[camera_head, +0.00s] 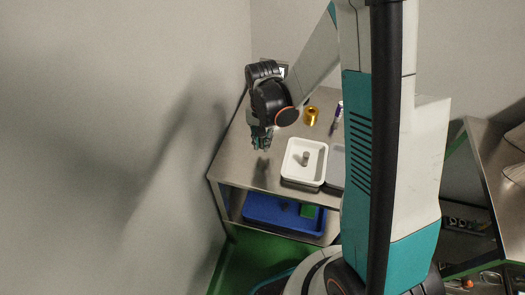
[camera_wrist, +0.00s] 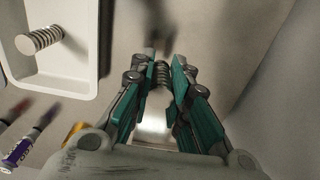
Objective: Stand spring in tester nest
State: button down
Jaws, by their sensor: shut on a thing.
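My gripper (camera_head: 261,143) is above the left part of a metal table, left of the white tray. In the wrist view my gripper (camera_wrist: 163,85) has its teal-padded fingers closed on a small grey coiled spring (camera_wrist: 161,71). Part of that spring is hidden by the fingers, and it is too small to make out in the head view. A second metal spring (camera_head: 306,158) is in the white tray; it also shows in the wrist view (camera_wrist: 39,41). I cannot pick out the tester nest for certain in either view.
The white tray (camera_head: 289,168) stands near the table's front edge, with a grey tray (camera_head: 336,165) at its right. A gold cylinder (camera_head: 311,115) and a purple-white tube (camera_wrist: 20,151) stand behind. A blue bin (camera_head: 262,218) is on the lower shelf. A wall is close at left.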

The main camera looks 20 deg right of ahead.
aim_at(263, 155)
jog(key=shift+f+b, duration=0.75)
jog(key=shift+f, duration=1.4)
jog(key=shift+f, duration=0.15)
jog(key=c, duration=1.5)
grip_release()
jog(key=shift+c, duration=0.2)
